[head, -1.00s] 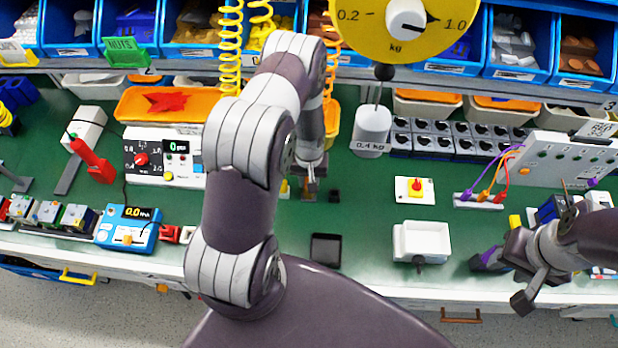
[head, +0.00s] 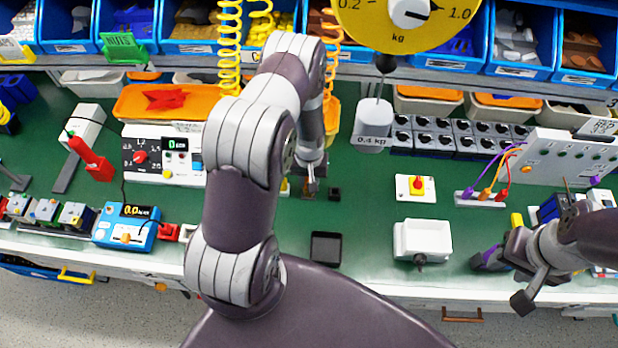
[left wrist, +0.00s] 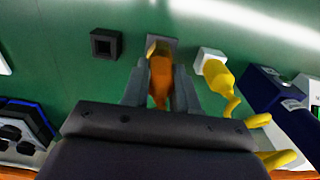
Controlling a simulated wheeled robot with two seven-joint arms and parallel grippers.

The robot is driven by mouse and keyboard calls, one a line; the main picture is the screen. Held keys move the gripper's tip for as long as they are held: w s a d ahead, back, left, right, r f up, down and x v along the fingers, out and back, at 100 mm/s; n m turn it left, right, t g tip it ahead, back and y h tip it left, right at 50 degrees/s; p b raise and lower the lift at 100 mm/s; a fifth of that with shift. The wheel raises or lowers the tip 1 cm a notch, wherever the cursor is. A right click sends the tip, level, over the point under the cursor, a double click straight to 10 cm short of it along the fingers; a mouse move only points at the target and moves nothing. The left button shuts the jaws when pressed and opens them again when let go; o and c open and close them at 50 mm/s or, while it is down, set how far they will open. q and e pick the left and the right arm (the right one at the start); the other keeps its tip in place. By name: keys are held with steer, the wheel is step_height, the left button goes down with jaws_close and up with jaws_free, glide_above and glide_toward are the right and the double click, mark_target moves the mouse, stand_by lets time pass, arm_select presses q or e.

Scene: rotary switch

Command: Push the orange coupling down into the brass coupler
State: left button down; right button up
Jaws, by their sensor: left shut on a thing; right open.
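The orange coupling (left wrist: 160,78) is between the fingers of my left gripper (left wrist: 160,98) in the left wrist view. My left gripper is shut on it. A brass-coloured piece (left wrist: 158,48), apparently the coupler, shows at the coupling's far end by a grey block (left wrist: 172,44). I cannot tell how deep the coupling sits in it. In the head view my left gripper (head: 310,188) is low over the green bench, and my arm hides much around it. My right gripper (head: 505,280) is open and empty near the bench's front right, far from the coupling.
A yellow fitting (left wrist: 217,75) with a white base stands right of the coupling, and a black square socket (left wrist: 104,43) to its left. Coiled hoses (head: 230,45) hang behind my arm.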

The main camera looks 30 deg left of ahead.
arm_select(q)
steer(key=shift+f+b, duration=0.6)
steer(key=shift+f, duration=0.15)
stand_by(0.3)
steer(key=c, duration=0.8)
jaws_free()
steer(key=shift+r, duration=0.1)
step_height(320, 180, up, 13)
steer(key=shift+f+b, duration=0.2)
steer(key=shift+b, duration=0.75)
